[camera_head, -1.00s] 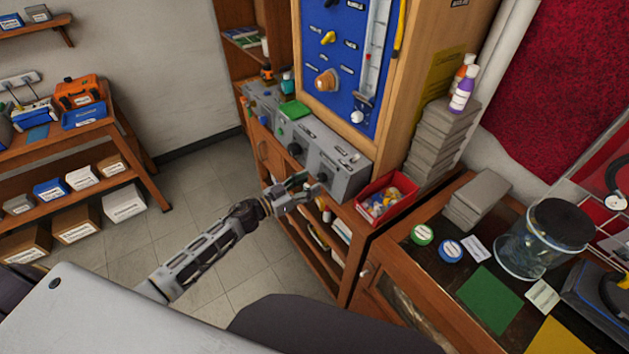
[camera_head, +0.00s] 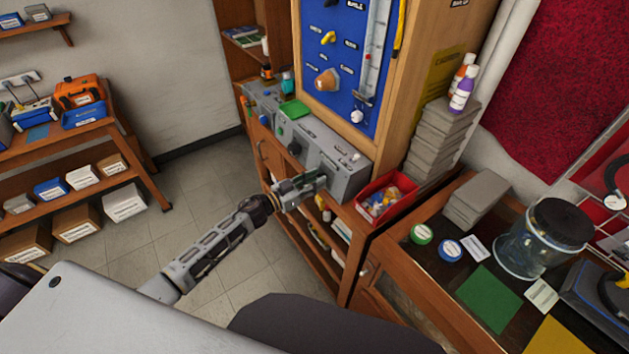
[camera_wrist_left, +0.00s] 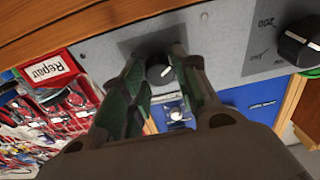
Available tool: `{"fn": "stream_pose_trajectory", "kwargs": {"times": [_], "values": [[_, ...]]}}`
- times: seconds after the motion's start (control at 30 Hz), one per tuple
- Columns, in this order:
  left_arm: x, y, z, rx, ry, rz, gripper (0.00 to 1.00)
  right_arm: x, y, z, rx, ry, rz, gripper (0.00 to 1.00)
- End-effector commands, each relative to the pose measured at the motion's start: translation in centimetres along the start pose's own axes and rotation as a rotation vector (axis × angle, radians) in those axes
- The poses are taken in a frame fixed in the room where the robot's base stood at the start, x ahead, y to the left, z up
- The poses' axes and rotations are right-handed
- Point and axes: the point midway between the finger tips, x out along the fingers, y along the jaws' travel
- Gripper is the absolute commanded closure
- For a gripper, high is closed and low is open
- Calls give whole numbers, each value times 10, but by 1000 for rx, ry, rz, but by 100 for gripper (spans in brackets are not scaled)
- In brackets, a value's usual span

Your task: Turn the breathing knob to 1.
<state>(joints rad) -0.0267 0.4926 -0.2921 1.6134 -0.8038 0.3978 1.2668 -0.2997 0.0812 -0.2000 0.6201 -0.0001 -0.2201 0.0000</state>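The grey control box (camera_head: 345,178) stands on the wooden bench, with dark knobs on its front. In the head view my left gripper (camera_head: 313,181) is at the right part of that front. In the left wrist view a small black knob (camera_wrist_left: 158,75) with a white mark lies between the two fingers of my left gripper (camera_wrist_left: 160,62). The fingers are apart, one on each side of the knob; I cannot tell whether they touch it. A larger black knob (camera_wrist_left: 300,42) with printed markings sits to the right. I cannot read which knob is the breathing one. My right gripper is not in view.
A red bin (camera_head: 386,199) of small parts stands right of the box, labelled Repair in the wrist view. Grey blocks (camera_head: 440,140) are stacked behind it. A blue panel (camera_head: 340,65) rises behind the box. The floor (camera_head: 225,180) on the left is clear.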

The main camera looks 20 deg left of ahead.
Motion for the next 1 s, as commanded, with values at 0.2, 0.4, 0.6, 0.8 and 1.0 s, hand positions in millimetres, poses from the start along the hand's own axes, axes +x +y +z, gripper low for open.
{"fn": "stream_pose_trajectory", "kwargs": {"times": [0.2,0.4,0.6,0.8,1.0], "values": [[0,0,0,0,0,0,93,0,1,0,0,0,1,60],[0,0,0,14,0,2,93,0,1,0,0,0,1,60],[0,-1,0,61,-1,12,93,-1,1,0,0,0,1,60],[0,-1,0,149,0,30,93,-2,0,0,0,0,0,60],[0,-2,0,274,-1,55,93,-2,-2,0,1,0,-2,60]]}}
